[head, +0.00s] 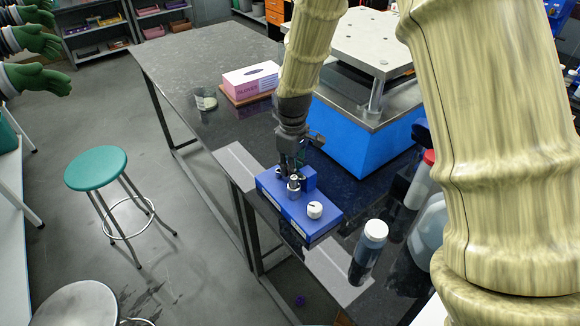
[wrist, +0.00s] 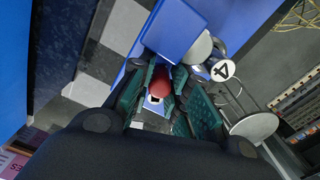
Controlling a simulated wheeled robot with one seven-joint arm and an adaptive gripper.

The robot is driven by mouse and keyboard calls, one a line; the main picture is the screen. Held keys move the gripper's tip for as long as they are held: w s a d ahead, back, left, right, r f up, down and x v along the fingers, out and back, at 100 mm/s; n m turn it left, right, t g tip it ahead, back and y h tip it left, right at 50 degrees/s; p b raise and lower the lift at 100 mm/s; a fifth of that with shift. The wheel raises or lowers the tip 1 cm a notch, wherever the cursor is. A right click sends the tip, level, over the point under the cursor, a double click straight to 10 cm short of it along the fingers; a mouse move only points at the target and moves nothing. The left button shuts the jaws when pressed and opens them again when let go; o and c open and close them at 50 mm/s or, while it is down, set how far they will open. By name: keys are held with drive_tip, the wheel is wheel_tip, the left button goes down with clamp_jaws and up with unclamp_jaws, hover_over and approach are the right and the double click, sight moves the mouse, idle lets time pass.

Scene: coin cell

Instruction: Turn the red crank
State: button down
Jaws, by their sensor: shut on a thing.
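The red crank handle (wrist: 160,80) shows in the wrist view as a rounded red knob between my fingers. My gripper (wrist: 157,92) has its green-padded fingers closed around it, one on each side. In the head view my gripper (head: 293,168) points down at the blue box (head: 268,188), which stands near the edge of the dark bench. There the red handle is hidden by my gripper. The crank's lower part and its angle cannot be made out clearly.
A white knob (head: 315,209) sits on the box's near end. A bottle with a white cap (head: 373,236) stands to the right. A large blue press-like machine (head: 355,125) is behind. A glove box (head: 250,79) and a glass jar (head: 205,99) are farther back.

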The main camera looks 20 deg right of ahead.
drive_tip(key=c, duration=1.6)
unclamp_jaws()
drive_tip(key=shift+r, duration=4.1)
